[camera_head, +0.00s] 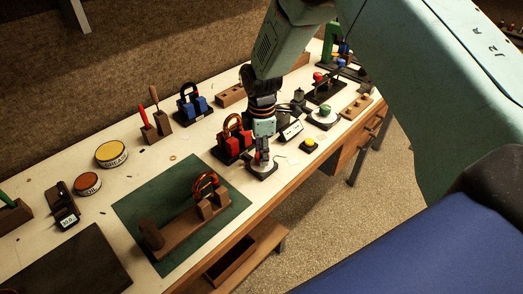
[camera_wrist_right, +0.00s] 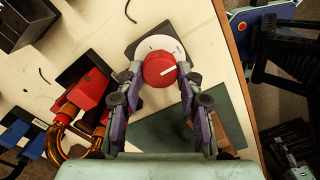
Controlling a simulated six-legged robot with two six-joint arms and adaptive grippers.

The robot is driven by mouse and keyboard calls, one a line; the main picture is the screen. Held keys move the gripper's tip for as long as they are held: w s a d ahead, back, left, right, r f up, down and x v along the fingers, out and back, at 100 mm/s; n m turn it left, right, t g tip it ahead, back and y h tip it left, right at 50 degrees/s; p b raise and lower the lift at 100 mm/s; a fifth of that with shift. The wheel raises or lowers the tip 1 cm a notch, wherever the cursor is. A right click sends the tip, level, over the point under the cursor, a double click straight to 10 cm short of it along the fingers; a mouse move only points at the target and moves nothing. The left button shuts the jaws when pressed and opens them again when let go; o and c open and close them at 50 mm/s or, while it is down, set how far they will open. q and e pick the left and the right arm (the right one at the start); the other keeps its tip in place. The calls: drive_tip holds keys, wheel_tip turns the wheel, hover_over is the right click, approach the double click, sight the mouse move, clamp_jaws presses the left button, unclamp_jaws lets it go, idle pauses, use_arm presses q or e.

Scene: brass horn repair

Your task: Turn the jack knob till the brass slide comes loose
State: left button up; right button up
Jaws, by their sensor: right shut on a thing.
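A red knob with a white pointer line (camera_wrist_right: 160,69) sits on a round white dial (camera_wrist_right: 163,45) with a dark base. My right gripper (camera_wrist_right: 158,76) has its two fingers on either side of the knob and is shut on it. In the head view the right gripper (camera_head: 262,156) points down onto the white dial (camera_head: 261,171). Beside it stands a red block fixture (camera_head: 232,143) with a brass loop. Another brass loop (camera_head: 206,181) rests in a wooden stand (camera_head: 185,232). I cannot tell whether either loop is loose. My left gripper is not in view.
The wooden stand is on a green mat (camera_head: 137,205). A blue block fixture (camera_head: 191,106), yellow tin (camera_head: 111,154) and small black device (camera_head: 62,204) stand to the left. A yellow button (camera_head: 309,145) and another dial (camera_head: 322,118) stand to the right. The bench's front edge is close.

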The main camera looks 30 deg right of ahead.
drive_tip(key=m+p, duration=0.1)
drive_tip(key=m, duration=0.3)
drive_tip(key=shift+r+p, duration=0.1)
drive_tip(key=shift+p, duration=0.25)
drive_tip(key=m+p, duration=0.1)
drive_tip(key=m, duration=0.5)
drive_tip(key=shift+m+p, duration=0.3)
drive_tip(key=m+p, duration=0.1)
drive_tip(key=m, duration=1)
drive_tip(key=shift+p, duration=0.4)
drive_tip(key=o, duration=1.2)
